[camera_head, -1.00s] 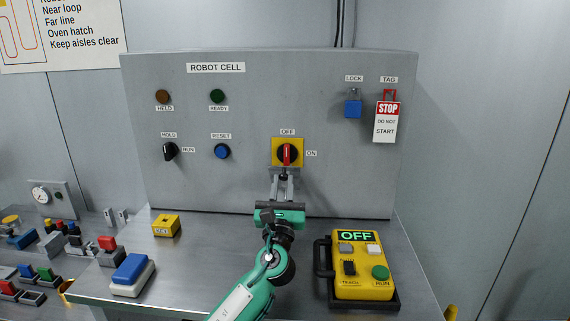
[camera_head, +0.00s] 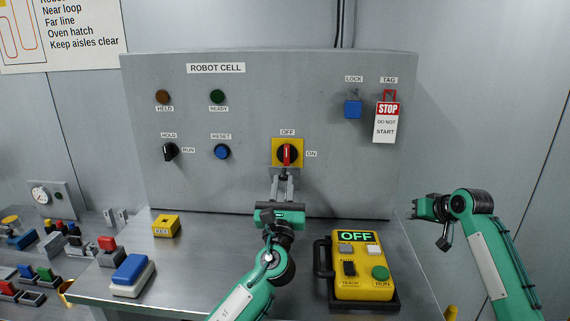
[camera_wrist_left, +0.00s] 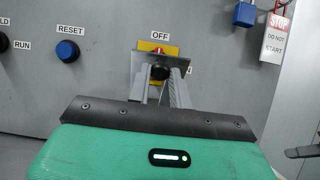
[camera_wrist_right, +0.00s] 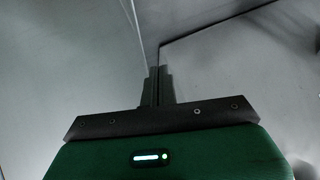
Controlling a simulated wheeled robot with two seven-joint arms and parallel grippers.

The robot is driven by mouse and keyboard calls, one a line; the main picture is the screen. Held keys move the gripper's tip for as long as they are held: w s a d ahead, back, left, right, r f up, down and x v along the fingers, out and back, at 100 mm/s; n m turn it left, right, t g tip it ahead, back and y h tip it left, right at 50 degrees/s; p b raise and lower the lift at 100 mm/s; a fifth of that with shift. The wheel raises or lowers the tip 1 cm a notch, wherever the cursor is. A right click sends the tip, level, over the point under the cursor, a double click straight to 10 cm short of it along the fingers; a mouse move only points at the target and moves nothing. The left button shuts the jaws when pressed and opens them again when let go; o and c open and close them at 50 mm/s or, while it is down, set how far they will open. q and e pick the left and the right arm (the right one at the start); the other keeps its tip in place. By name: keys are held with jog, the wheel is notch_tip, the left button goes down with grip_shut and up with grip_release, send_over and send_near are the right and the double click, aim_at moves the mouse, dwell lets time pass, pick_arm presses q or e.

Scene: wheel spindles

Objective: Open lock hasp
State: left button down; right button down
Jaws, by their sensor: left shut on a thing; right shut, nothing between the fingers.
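The rotary switch (camera_head: 287,153) has a red handle on a yellow plate, upright at OFF. Just below it a grey metal flap (camera_wrist_left: 140,61), which looks like the hasp, sticks out from the panel. It carries a dark round knob (camera_wrist_left: 160,72). My left gripper (camera_head: 284,176) is shut on this knob, and its fingers (camera_wrist_left: 161,82) stand on either side of it. How far the flap is swung out is hard to tell. My right gripper (camera_head: 413,209) is shut and empty, right of the panel, pointing left. Its closed fingers show in the right wrist view (camera_wrist_right: 157,75).
A blue padlock (camera_head: 353,109) and a STOP tag (camera_head: 387,120) hang at the panel's upper right. A yellow pendant (camera_head: 361,265) reading OFF lies on the bench right of my left arm. A yellow block (camera_head: 166,226) and a blue-topped block (camera_head: 131,274) are left.

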jog(key=s+a+r+g, duration=0.1)
jog(key=a+r, duration=0.7)
jog(key=a, duration=0.3)
jog(key=s+a+r+g, duration=0.1)
jog(key=s+a+r, duration=0.1)
jog(key=a+r, duration=0.8)
jog(key=s+a+r+m+h, duration=0.1)
jog(key=s+a+r+h, duration=0.1)
jog(key=s+a+r, duration=0.4)
jog(key=s+a+r+h, duration=0.1)
jog(key=s+a+r, duration=0.2)
jog(key=a+r, duration=0.4)
send_over(285, 172)
jog(key=s, duration=0.2)
notch_tip(285, 172, down, 9)
notch_tip(285, 172, down, 4)
jog(key=shift+s+d+r, duration=0.1)
jog(key=shift+d+r, duration=0.05)
jog(key=shift+r, duration=0.1)
jog(key=shift+s+f, duration=0.1)
jog(key=shift+f, duration=0.3)
